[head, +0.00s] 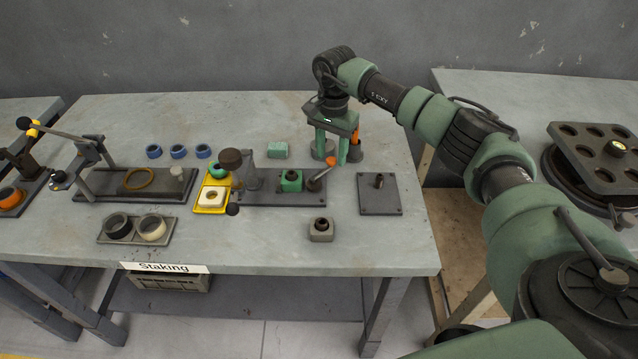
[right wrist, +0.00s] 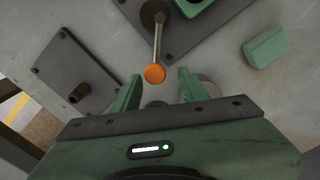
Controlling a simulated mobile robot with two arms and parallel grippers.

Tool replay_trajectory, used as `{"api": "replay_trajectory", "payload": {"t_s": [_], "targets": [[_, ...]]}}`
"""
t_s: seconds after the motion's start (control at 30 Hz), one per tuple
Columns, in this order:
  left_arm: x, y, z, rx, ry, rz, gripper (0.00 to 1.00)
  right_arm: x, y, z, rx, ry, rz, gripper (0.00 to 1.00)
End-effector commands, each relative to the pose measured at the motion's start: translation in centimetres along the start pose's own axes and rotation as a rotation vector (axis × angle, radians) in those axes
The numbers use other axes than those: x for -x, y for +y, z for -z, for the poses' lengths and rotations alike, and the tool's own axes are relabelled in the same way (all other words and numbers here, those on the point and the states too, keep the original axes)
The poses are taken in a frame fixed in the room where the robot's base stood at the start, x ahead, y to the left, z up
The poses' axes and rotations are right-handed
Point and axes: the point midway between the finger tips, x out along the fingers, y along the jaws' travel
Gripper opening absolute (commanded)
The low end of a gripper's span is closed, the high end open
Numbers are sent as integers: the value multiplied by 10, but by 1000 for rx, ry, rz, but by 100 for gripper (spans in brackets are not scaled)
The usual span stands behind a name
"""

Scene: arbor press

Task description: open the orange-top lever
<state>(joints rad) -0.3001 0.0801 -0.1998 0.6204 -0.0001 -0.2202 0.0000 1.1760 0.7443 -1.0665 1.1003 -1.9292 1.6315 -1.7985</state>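The lever is a thin metal rod with an orange ball top (head: 331,161), rising at a slant from a dark pivot at the right end of the dark press base (head: 262,197). In the right wrist view the orange ball (right wrist: 155,73) lies just ahead of the gap between my fingertips, with the rod running away from it to the dark pivot (right wrist: 153,14). My right gripper (head: 331,160) points down over the lever's top. Its fingers are spread on either side in the right wrist view (right wrist: 158,84), and I see no contact with the ball. My left gripper is not in view.
A green block (head: 277,150) and an orange-topped post (head: 354,140) stand behind the lever. A dark plate with a peg (head: 379,194) lies to the right. A yellow tray (head: 211,203) sits left of the press. The table's front strip is mostly clear.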

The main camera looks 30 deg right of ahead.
Motion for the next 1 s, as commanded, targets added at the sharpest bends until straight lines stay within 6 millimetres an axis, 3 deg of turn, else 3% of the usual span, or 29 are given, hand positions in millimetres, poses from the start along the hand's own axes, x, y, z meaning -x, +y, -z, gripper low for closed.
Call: {"api": "replay_trajectory", "payload": {"t_s": [0.33, 1.0], "targets": [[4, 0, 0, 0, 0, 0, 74, 5, 2, 1, -1, 0, -4, 44], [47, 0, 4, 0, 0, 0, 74, 69, 1, 0, -1, 0, -5, 44]]}}
